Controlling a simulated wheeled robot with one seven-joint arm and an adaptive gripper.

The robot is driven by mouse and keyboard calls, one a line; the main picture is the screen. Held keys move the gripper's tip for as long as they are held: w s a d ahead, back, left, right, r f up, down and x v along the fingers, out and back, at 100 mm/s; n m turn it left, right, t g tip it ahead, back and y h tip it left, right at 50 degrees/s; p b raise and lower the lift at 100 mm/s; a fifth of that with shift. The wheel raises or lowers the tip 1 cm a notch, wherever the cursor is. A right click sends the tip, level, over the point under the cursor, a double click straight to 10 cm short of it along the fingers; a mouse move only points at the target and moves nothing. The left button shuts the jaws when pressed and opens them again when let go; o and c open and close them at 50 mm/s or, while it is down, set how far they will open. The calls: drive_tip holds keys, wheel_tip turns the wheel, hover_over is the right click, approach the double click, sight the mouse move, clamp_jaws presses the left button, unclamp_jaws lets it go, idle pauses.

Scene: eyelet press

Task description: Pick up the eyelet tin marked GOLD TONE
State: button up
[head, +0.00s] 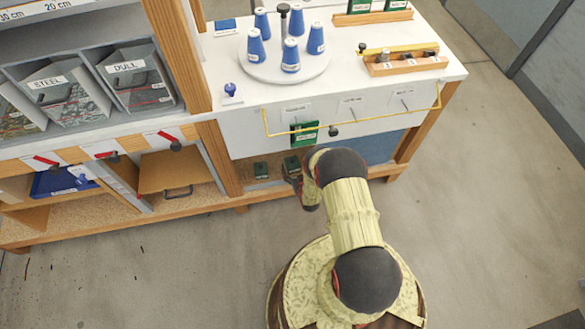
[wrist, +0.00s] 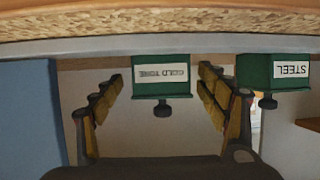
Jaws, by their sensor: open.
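The green eyelet tin marked GOLD TONE (wrist: 160,90) shows in the middle of the wrist view, upside down, with a white label and a dark knob. My gripper (wrist: 158,98) is open and empty, with one finger on each side of the tin in the picture. I see gaps between the tin and both fingers, and cannot tell how deep they reach. A second green tin, marked STEEL (wrist: 275,72), is just right of the right finger. In the head view my gripper (head: 297,183) is at the low shelf by a dark green tin (head: 291,163), partly hidden by my arm.
In the head view another green tin (head: 261,171) stands on the low shelf to the left. A wooden post (head: 219,157) is left of that. The white worktop (head: 215,70) overhangs, with a yellow rail (head: 375,117) along its front. A blue panel (wrist: 30,105) is left in the wrist view.

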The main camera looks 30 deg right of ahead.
drive_tip(key=b+x, duration=0.1)
drive_tip(key=x, duration=0.2)
drive_tip(key=shift+a+f, duration=0.1)
drive_tip(key=shift+a, duration=0.05)
drive_tip(key=c, duration=0.3)
drive_tip(key=c, duration=1.6)
